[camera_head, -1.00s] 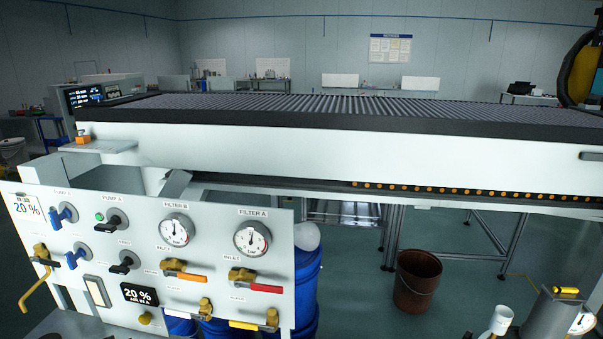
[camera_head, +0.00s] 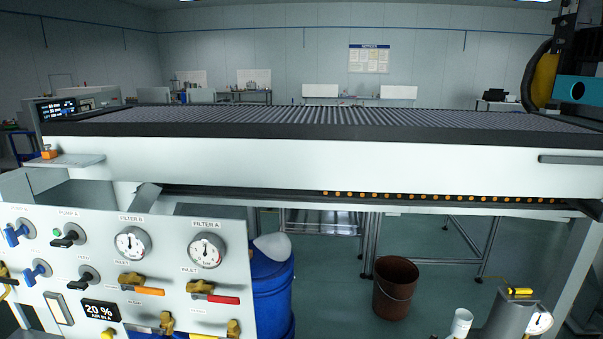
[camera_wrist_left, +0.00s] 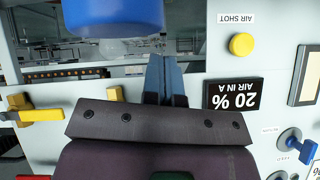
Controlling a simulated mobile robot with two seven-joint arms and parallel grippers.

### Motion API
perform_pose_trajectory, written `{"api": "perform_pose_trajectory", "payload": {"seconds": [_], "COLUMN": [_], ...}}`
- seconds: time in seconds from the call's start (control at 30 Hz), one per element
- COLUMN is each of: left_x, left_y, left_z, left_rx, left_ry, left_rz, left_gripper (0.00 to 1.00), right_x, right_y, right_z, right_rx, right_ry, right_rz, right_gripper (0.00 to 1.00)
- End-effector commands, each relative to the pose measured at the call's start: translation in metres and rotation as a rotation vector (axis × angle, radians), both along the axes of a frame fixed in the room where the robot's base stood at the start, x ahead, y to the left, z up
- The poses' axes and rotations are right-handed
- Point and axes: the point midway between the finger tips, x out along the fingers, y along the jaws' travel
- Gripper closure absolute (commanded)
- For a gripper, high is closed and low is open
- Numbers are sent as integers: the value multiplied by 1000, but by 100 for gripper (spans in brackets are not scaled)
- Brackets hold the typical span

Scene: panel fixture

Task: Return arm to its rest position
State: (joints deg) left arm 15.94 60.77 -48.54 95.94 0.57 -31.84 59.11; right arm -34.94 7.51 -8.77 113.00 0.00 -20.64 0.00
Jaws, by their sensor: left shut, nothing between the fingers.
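The black "20 % AIR IN A" display (camera_wrist_left: 233,94) and the yellow air shot button (camera_wrist_left: 241,44) are to the right of the fingers in that view. A yellow valve handle (camera_wrist_left: 40,115) is at the left. In the head view the panel (camera_head: 185,290) fills the lower left, with gauges, valves and the display (camera_head: 100,311). Neither gripper shows in the head view.
A long white machine bed (camera_head: 300,160) with a ribbed top spans the head view. Blue barrels (camera_head: 271,290) stand beside the panel. A brown bucket (camera_head: 395,290) and a metal canister (camera_head: 510,318) are at the right. Floor between barrel and bucket is clear.

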Motion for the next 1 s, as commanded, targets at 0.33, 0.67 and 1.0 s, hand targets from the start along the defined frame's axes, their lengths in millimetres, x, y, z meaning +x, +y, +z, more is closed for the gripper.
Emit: {"api": "perform_pose_trajectory", "payload": {"seconds": [0.33, 0.67, 1.0], "left_x": [-25, -85, -180], "left_y": [-123, -157, -127], "left_z": [7, 5, -40], "left_rx": [98, 64, -96], "left_ry": [-176, -301, -204], "left_rz": [-368, -306, 39], "left_gripper": [100, 100, 100], "right_x": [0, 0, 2], "right_y": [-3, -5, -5], "right_z": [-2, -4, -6], "right_rx": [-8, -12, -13], "right_ry": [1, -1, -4], "right_rz": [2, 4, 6], "right_gripper": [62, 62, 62]}}
